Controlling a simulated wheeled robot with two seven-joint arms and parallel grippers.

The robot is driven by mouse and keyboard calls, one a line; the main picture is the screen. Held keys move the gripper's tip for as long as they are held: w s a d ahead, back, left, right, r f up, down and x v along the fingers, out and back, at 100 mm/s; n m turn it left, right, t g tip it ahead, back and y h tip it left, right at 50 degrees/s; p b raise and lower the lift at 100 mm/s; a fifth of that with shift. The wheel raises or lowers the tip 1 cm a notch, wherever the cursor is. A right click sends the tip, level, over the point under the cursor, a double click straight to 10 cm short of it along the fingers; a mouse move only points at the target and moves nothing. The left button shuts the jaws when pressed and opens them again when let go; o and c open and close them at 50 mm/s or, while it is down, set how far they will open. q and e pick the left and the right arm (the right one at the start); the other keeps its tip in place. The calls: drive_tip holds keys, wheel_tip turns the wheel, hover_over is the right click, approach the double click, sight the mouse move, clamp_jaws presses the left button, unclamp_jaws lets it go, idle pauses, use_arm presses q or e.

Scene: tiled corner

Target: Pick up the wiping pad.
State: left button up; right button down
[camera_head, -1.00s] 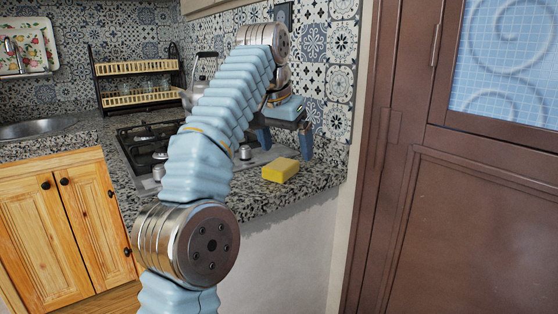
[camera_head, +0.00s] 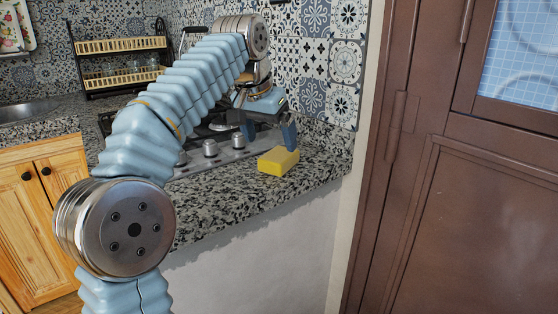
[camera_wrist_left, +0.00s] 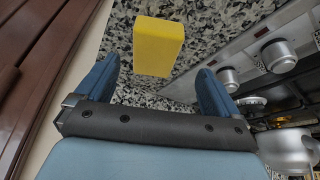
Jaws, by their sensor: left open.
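The wiping pad (camera_head: 278,161) is a yellow block lying on the speckled granite counter near its front edge, right of the stove. It also shows in the left wrist view (camera_wrist_left: 158,46), ahead of the fingertips. My left gripper (camera_head: 268,136) is open and empty above the counter, with its blue fingers apart, just behind and above the pad in the head view. In the left wrist view, the open fingers (camera_wrist_left: 160,75) flank the near end of the pad without visibly touching it. My right gripper is not in view.
The gas stove (camera_head: 212,150) with metal knobs is left of the pad, and my arm hides part of it. A tiled wall (camera_head: 330,60) rises behind. A brown wooden door (camera_head: 460,200) stands at right. A dish rack (camera_head: 120,65) is at the back left.

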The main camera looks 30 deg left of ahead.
sight(278, 155)
use_arm(q)
drive_tip(key=shift+d+x, duration=0.2)
drive_tip(key=shift+x, duration=1.2)
drive_tip(key=shift+d+x, duration=0.15)
drive_tip(key=shift+x, duration=1.25)
drive_tip(key=c, duration=1.1)
drive_tip(key=shift+r, duration=0.1)
drive_tip(key=shift+w+r, duration=0.1)
drive_tip(key=shift+r, duration=0.55)
drive_tip(key=s+r, duration=0.4)
drive_tip(key=s+a+r, duration=0.1)
drive_tip(key=s+r, duration=0.2)
drive_tip(key=s, duration=0.2)
drive_tip(key=s+a+r, duration=0.1)
drive_tip(key=s+r, duration=0.3)
drive_tip(key=s, duration=0.1)
drive_tip(key=shift+a+r, duration=0.2)
drive_tip(key=shift+r, duration=0.15)
